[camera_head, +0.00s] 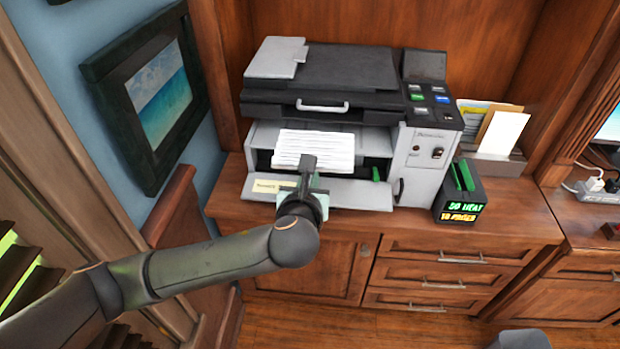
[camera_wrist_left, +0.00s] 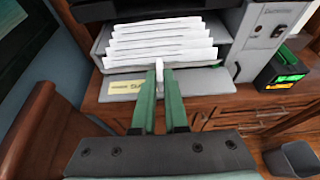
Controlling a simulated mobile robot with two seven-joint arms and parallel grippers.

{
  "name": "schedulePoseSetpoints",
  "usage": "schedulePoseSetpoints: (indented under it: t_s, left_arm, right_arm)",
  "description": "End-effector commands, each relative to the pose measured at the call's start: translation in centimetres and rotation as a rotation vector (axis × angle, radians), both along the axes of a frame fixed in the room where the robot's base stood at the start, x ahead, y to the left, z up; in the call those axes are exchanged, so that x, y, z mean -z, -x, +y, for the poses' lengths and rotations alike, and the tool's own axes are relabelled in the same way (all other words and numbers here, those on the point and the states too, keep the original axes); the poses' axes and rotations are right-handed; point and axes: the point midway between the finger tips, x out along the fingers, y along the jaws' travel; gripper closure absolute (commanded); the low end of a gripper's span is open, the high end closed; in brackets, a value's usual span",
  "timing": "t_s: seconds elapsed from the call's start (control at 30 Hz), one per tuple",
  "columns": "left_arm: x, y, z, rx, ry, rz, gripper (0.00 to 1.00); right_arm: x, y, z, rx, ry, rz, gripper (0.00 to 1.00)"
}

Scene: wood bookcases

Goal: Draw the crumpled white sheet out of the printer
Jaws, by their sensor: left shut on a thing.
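The printer (camera_head: 330,78) stands on the wooden cabinet with its front opening exposed and its front flap (camera_head: 350,194) folded down. The crumpled white sheet (camera_head: 315,145), pleated in ridges, sticks out of that opening; the wrist view also shows it (camera_wrist_left: 160,42). My left gripper (camera_head: 308,165) is at the sheet's near edge, above the flap. In the wrist view its green fingers (camera_wrist_left: 160,75) are shut on a small white piece at the sheet's front edge. The sheet's far end is hidden inside the printer. My right gripper is not in view.
A black box with lit lettering (camera_head: 460,193) stands right of the printer, beside a paper holder (camera_head: 495,160). A framed picture (camera_head: 155,95) hangs on the left wall. Free space lies in front of the cabinet; a grey bin (camera_wrist_left: 292,160) stands at the lower right.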

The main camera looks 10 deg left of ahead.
Motion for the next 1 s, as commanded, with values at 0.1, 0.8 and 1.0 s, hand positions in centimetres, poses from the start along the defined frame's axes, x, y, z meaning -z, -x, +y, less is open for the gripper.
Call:
schedulePoseSetpoints:
  t_s: [0.1, 0.8, 1.0]
  left_arm:
    - [-1.0, 0.3, 0.0, -0.001, 0.002, -0.003, 1.00]
    - [-4.6, 1.9, 0.0, -0.001, 0.000, 0.000, 1.00]
    - [-4.6, 1.9, 0.1, -0.001, 0.000, 0.000, 1.00]
  right_arm:
    - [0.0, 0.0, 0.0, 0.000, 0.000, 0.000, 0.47]
    - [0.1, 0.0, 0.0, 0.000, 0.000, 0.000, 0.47]
    - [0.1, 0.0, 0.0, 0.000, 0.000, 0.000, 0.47]
